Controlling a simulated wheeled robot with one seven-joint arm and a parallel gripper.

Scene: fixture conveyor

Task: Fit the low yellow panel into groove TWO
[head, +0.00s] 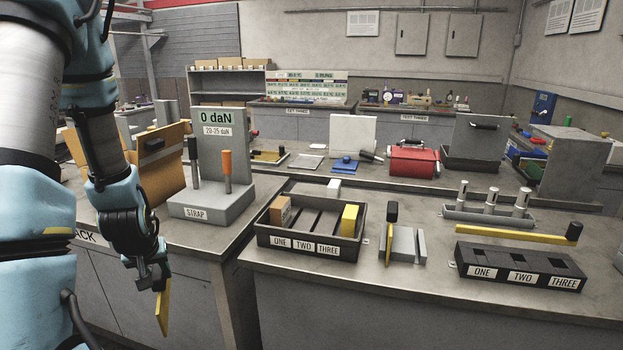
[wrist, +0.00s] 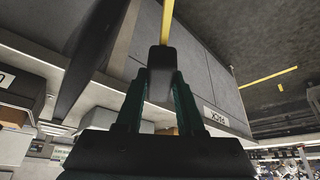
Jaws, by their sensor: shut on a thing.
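My gripper (head: 154,282) hangs at the lower left of the head view, in front of the bench and below its top. It is shut on a thin yellow panel (head: 163,308), which points downward, slightly tilted. The black tray (head: 308,252) labelled ONE, TWO, THREE stands on the bench, to the right of my gripper. A tan block (head: 280,214) stands at ONE and a yellow block (head: 349,220) at THREE. The middle, at TWO, looks empty, with dark slots.
A grey STRAP stand (head: 212,205) with upright handles is left of the tray. Right of the tray are a grey slotted block (head: 402,244) and a second black fixture (head: 519,265), also labelled ONE, TWO, THREE.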

